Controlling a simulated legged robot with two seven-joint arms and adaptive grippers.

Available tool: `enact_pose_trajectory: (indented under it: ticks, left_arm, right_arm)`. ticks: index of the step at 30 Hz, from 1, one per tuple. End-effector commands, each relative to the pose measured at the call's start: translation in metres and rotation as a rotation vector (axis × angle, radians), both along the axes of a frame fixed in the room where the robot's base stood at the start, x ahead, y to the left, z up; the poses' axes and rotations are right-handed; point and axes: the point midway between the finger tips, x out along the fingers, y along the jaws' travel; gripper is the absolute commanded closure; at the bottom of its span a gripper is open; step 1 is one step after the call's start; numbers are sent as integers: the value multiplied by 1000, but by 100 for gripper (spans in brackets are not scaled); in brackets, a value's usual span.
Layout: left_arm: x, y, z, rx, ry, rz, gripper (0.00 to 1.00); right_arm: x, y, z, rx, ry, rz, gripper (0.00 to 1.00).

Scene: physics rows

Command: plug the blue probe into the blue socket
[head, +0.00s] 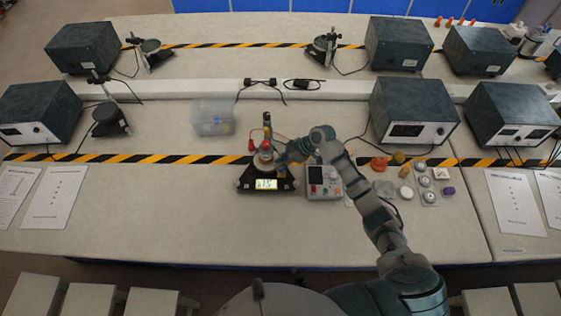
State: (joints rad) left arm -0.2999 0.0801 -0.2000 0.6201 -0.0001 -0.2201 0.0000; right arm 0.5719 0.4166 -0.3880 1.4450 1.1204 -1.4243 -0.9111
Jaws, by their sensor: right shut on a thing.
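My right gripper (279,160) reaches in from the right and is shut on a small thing. The fingers hide most of it, and I cannot make out its colour or shape. The gripper is just above and behind a black device with a lit yellow display (266,184). A grey box-shaped meter (323,181) with a small screen and a red knob stands right of that device, below my forearm. The blue probe and the blue socket cannot be told apart at this size. My left gripper is not in view.
A clear plastic box (213,118) stands behind and left. Several small parts, including an orange one (379,163), lie right of my forearm. Dark instrument boxes (413,112) line the bench behind. The bench front (160,225) is clear between the paper sheets (57,197) and the black device.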

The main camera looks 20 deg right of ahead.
Motion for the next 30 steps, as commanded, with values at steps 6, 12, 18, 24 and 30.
enact_pose_trajectory:
  ticks: [6, 12, 18, 24, 30]
  left_arm:
    - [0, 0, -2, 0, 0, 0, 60]
    - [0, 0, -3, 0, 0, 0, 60]
    - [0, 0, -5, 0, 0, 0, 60]
    - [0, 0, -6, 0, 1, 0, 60]
    - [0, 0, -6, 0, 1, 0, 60]
  right_arm:
    - [0, 0, -3, 0, 0, 0, 100]
    - [0, 0, -5, 0, 0, 0, 100]
    - [0, 0, -8, 0, 0, 0, 100]
    - [0, 0, -10, 0, 0, 0, 100]
    - [0, 0, -10, 0, 0, 0, 54]
